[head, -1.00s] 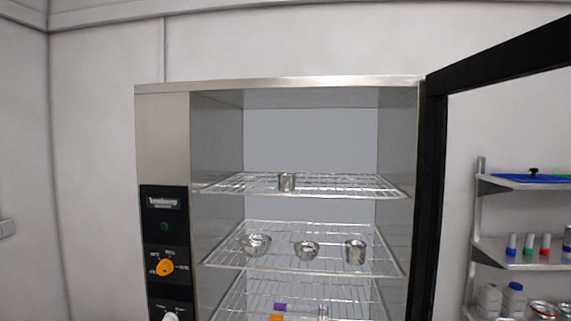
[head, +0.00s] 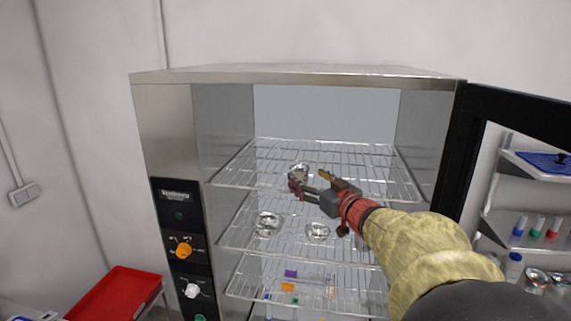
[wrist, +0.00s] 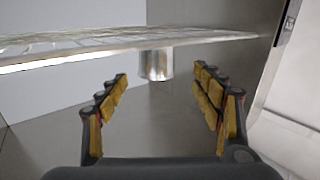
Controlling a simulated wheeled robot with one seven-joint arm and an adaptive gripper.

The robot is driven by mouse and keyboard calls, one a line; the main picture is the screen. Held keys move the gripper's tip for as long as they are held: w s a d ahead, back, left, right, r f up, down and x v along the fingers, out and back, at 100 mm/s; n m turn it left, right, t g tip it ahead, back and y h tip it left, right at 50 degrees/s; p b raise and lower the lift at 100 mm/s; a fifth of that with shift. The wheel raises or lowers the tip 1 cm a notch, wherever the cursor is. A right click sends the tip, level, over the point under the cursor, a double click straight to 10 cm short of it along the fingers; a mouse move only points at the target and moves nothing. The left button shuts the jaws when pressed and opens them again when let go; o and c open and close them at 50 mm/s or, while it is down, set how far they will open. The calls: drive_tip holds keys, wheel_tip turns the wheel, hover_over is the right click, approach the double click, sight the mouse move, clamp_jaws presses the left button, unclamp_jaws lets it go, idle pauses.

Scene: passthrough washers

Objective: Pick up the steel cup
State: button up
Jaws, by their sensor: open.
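The small steel cup (head: 299,169) stands on the top wire shelf (head: 265,158) of the open cabinet. My gripper (head: 309,180) is inside the cabinet at the level of this shelf, just in front of the cup. In the wrist view, which looks upside down, the cup (wrist: 156,64) appears under the shelf (wrist: 90,45). There it lies between the fingertip lines, at or just beyond the tips of my open gripper (wrist: 161,82). No finger visibly touches it. My gripper hides the cup's lower part in the head view.
A steel bowl (head: 268,222) and another small bowl (head: 317,231) sit on the middle shelf. Small coloured items (head: 290,273) lie on the shelf below. The open door (head: 462,150) is at right. A red tray (head: 118,294) is at lower left. The top shelf is otherwise clear.

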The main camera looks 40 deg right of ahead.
sight(299, 168)
drive_tip(key=shift+s+d+r+y, duration=0.1)
drive_tip(key=shift+s+d+y, duration=0.35)
drive_tip(key=shift+d, duration=0.2)
drive_tip(key=shift+s+n+t+y+p, duration=0.2)
drive_tip(key=shift+n+t+y+p, duration=0.15)
drive_tip(key=shift+n+t+y, duration=0.1)
drive_tip(key=w, duration=0.2)
drive_tip(key=w+p, duration=0.1)
drive_tip(key=w, duration=0.2)
drive_tip(key=w+p, duration=0.1)
drive_tip(key=w, duration=0.1)
drive_tip(key=shift+w+d+r, duration=0.1)
drive_tip(key=shift+w+d, duration=0.25)
drive_tip(key=shift+w, duration=0.05)
drive_tip(key=shift+s, duration=0.15)
drive_tip(key=shift+a, duration=0.1)
drive_tip(key=shift+c, duration=0.5)
drive_tip(key=shift+c, duration=1.2)
drive_tip(key=c, duration=0.9)
